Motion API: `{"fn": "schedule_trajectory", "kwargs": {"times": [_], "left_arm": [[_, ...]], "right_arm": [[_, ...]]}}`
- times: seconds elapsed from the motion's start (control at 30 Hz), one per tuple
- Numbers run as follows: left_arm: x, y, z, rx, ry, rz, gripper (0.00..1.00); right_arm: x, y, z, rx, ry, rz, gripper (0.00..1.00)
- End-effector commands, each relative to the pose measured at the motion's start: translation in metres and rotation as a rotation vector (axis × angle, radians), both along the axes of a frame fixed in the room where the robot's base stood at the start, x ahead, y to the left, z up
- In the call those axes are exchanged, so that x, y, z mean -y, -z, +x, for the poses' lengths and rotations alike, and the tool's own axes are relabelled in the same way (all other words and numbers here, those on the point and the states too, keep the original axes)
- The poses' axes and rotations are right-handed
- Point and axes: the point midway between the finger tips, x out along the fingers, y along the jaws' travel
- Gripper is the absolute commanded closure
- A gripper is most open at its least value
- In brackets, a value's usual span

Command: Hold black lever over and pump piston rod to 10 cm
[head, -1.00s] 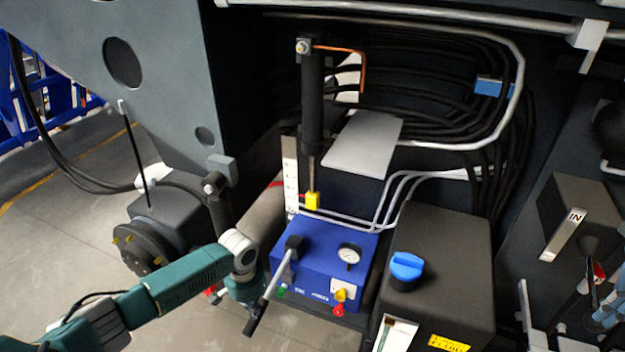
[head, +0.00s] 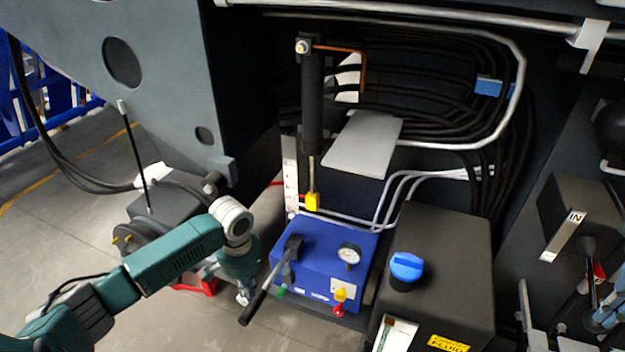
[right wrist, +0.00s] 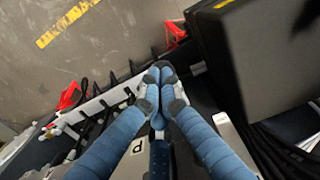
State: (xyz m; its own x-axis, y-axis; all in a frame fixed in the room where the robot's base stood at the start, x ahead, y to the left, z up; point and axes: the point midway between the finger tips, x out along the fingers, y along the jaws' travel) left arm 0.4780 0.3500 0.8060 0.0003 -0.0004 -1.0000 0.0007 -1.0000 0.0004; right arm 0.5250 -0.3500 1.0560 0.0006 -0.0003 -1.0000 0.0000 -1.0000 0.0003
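The piston cylinder (head: 312,95) hangs upright, its thin rod (head: 312,172) ending in a yellow tip (head: 312,201) beside a pale scale strip (head: 290,182). The scale marks are too small to read. A dark pump handle (head: 262,296) slants down-left from the blue pump box (head: 330,262). My left gripper (head: 243,292) is just left of the handle, foreshortened; its fingers are unclear. A black lever (head: 588,248) stands at far right. My right gripper (head: 607,303) is beside it, partly cut off. In the right wrist view its blue fingers (right wrist: 161,85) meet at the tips.
Black hoses (head: 450,95) run behind. Open floor (head: 60,240) lies at left.

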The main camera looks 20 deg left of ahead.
Motion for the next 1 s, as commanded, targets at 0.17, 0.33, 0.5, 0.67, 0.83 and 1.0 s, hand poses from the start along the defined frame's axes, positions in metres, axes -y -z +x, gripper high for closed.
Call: {"fn": "schedule_trajectory", "kwargs": {"times": [0.17,0.33,0.5,0.67,0.83,1.0], "left_arm": [[0.000,0.000,0.000,0.000,0.000,0.000,1.00],[0.000,0.000,0.000,0.000,0.000,0.000,1.00],[0.000,0.000,0.000,0.001,0.000,-0.001,1.00],[0.000,0.000,0.000,0.001,0.000,-0.001,1.00],[0.000,0.000,0.000,0.001,0.000,-0.001,1.00],[0.000,0.000,0.000,0.001,0.000,-0.001,1.00]], "right_arm": [[0.000,0.001,0.000,-0.002,0.000,0.000,1.00],[0.000,-0.010,0.000,0.001,0.000,-0.001,1.00],[0.000,-0.031,0.001,0.003,-0.001,0.000,1.00],[0.000,-0.051,0.001,0.003,0.001,0.000,1.00],[0.000,-0.069,0.000,0.002,0.000,0.000,1.00],[0.000,-0.076,0.000,0.000,0.000,0.000,1.00]]}}
